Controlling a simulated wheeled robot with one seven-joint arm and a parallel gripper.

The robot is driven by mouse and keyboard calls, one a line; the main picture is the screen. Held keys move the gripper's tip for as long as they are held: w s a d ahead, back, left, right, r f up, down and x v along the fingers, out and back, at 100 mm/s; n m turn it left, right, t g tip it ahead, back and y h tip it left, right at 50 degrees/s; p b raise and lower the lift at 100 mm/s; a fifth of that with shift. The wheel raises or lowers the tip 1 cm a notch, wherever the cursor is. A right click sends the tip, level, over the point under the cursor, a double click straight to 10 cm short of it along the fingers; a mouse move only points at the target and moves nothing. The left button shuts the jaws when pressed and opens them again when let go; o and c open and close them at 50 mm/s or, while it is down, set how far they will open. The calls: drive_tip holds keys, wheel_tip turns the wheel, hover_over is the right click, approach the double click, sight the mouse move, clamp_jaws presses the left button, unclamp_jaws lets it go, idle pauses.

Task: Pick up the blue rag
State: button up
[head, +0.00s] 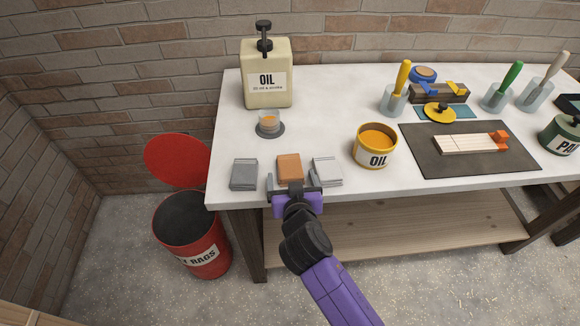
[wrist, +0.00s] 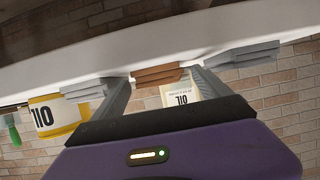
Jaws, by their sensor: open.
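Three folded rags lie in a row along the near left edge of the bench. A grey rag (head: 244,174) is on the left, an orange-brown rag (head: 289,168) in the middle and a light grey rag (head: 327,171) on the right. None of them looks clearly blue. My gripper (head: 294,186) is open and empty at the bench edge, right in front of the orange-brown rag. In the wrist view, which is upside down, the orange-brown rag (wrist: 158,75) shows between my fingertips (wrist: 160,82), with a grey rag on either side.
A red rag bin (head: 208,257) stands open at the left. A dark mat (head: 420,165) lies right.

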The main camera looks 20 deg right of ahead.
drive_tip(key=shift+w+d+f, duration=0.1)
drive_tip(key=shift+w+f, duration=0.05)
drive_tip(key=shift+w, duration=0.1)
drive_tip(key=shift+c, duration=0.5)
drive_tip(key=c, duration=1.3)
drive_tip(key=shift+c, duration=0.2)
wheel_tip(320, 180, up, 20)
